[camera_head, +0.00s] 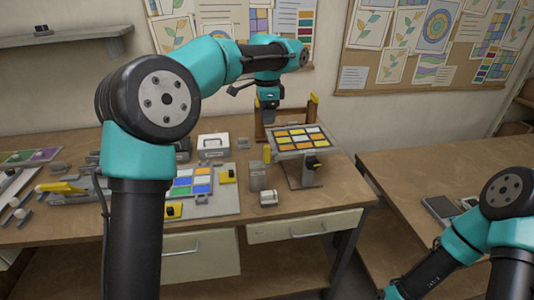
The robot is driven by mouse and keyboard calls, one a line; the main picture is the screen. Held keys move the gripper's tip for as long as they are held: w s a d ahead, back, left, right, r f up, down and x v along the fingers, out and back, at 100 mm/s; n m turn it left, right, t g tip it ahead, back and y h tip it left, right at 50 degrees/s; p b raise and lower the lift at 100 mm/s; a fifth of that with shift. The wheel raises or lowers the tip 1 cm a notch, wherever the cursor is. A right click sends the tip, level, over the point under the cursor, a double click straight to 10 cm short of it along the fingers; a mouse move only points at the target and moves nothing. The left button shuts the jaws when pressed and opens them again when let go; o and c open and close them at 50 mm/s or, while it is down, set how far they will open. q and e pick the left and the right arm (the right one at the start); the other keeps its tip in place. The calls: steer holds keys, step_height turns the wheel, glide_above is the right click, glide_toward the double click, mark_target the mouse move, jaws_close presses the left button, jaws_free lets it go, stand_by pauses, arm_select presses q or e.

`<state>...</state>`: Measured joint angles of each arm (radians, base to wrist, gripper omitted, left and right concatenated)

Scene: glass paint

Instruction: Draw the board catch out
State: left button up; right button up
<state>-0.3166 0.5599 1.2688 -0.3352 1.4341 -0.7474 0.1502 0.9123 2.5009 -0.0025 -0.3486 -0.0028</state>
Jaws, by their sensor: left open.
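The board (300,138) is a framed panel of orange, yellow and white squares, held tilted on a dark stand (303,176) on the wooden table. A small black part (312,161) sits below its front edge, and a yellow piece (267,154) stands at its left edge. I cannot tell for sure which of these is the catch. My left gripper (269,116) is open, pointing down behind the board's back left corner, near a brown upright. Its fingertips are small and partly hidden, so contact is unclear. My right arm shows at the lower right, but its gripper is out of frame.
A tray with coloured tiles (230,207) and yellow-handled pieces lies left of the board. A white box (213,146) stands behind it. Small grey and white blocks stand before the stand. A second table (440,170) is at the right, across a gap.

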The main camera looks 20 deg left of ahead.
mark_target(267, 146)
arm_select(q)
step_height(267, 146, down, 15)
steer(key=shift+r, duration=0.15)
stand_by(0.4)
jaws_close()
stand_by(0.3)
